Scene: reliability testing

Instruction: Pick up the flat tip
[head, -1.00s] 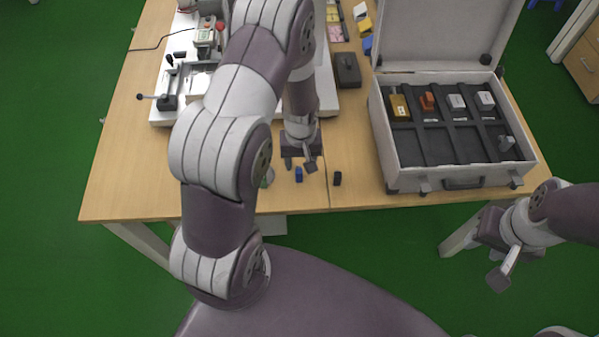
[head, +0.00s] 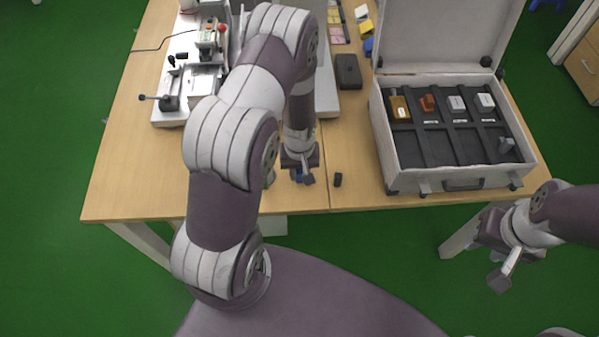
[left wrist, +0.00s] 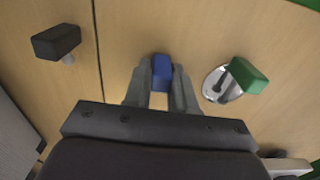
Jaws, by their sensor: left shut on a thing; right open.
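My left gripper (head: 303,179) is low over the table's front part, with its fingers shut on a small blue-topped piece. In the left wrist view, the blue piece (left wrist: 162,72) sits between the fingertips (left wrist: 162,88); its lower part is hidden. A green-topped piece (left wrist: 248,76) is on the other side, beside a round shiny disc. I cannot tell which is the flat tip. My right gripper (head: 498,272) is open and empty, off the table.
An open grey case (head: 440,182) with several small items in compartments stands at the table's right. A white machine (head: 170,118) is at the back left. A dark box (head: 348,71) lies behind. The wooden table (head: 130,180) is clear at front left.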

